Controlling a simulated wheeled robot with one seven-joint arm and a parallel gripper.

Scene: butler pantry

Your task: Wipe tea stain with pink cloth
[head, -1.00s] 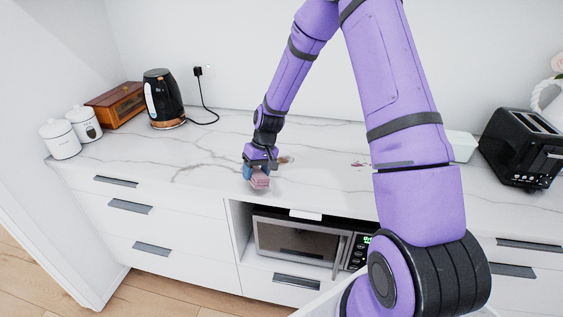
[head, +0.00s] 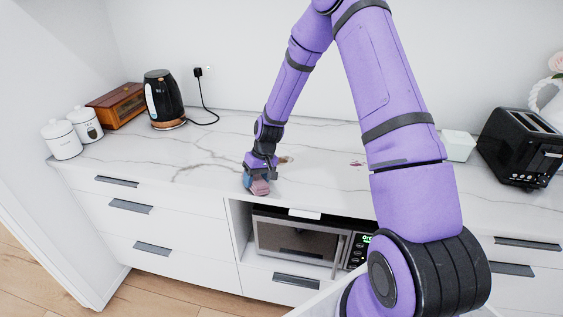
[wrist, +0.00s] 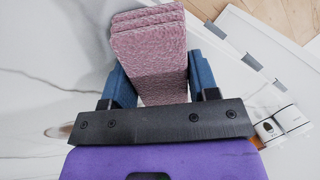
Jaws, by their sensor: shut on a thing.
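My gripper (head: 257,181) is shut on the folded pink cloth (head: 261,188), low over the front edge of the marble counter. The cloth also shows in the wrist view (wrist: 150,50), layered and held between the two blue fingers (wrist: 160,82). I cannot tell whether it touches the counter. A brown stain (head: 286,160) lies on the counter just behind and right of my gripper, partly hidden by it. It shows in the wrist view (wrist: 57,131) at the left. A small reddish stain (head: 356,164) lies farther right.
A black kettle (head: 163,98), wooden box (head: 117,104) and white canisters (head: 61,140) stand at the left. A white container (head: 458,146) and black toaster (head: 521,147) stand at the right. A microwave (head: 300,240) sits below the counter. The counter's middle is largely clear.

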